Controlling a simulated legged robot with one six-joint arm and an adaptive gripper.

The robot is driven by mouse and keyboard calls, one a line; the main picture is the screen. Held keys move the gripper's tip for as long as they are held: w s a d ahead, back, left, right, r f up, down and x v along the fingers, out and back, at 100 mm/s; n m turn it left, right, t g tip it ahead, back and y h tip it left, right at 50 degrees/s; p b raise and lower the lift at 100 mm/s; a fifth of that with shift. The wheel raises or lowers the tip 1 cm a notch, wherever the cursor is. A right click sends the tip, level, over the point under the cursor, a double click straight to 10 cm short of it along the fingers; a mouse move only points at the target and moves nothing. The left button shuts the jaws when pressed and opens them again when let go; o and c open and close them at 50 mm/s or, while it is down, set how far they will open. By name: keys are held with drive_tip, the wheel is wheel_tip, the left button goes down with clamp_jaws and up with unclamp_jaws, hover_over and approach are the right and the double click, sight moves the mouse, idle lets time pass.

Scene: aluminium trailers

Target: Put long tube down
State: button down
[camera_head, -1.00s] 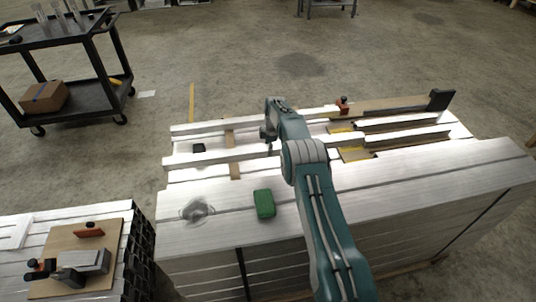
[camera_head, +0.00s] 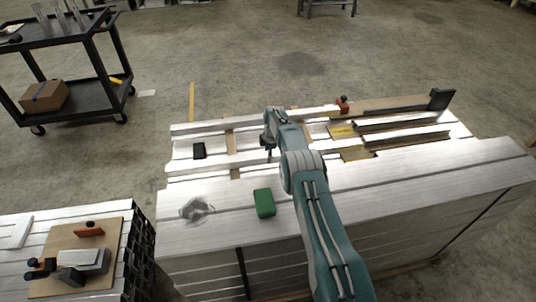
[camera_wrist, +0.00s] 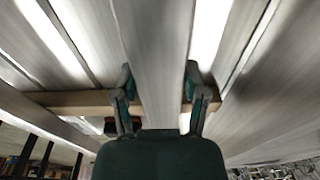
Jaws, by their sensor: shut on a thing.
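The long tube is a pale aluminium bar (camera_head: 215,161) lying across the stack in the head view, running left from my gripper. In the wrist view the tube (camera_wrist: 155,60) runs between the two dark green fingers. My gripper (camera_wrist: 160,95) is shut on it; in the head view the gripper (camera_head: 268,143) is partly hidden by my arm. The tube is low over the stacked tubes; I cannot tell whether it touches them. My arm hides part of its right side.
Another long tube (camera_head: 250,120) lies along the back edge, with an orange clamp (camera_head: 343,104). A black block (camera_head: 199,150) and green block (camera_head: 264,203) sit on the stack. Yellow pieces (camera_head: 342,131) lie to the right. A second stack with a board (camera_head: 70,262) is at left.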

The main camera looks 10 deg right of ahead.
drive_tip(key=shift+c, duration=0.6)
unclamp_jaws()
drive_tip(key=shift+f, duration=0.1)
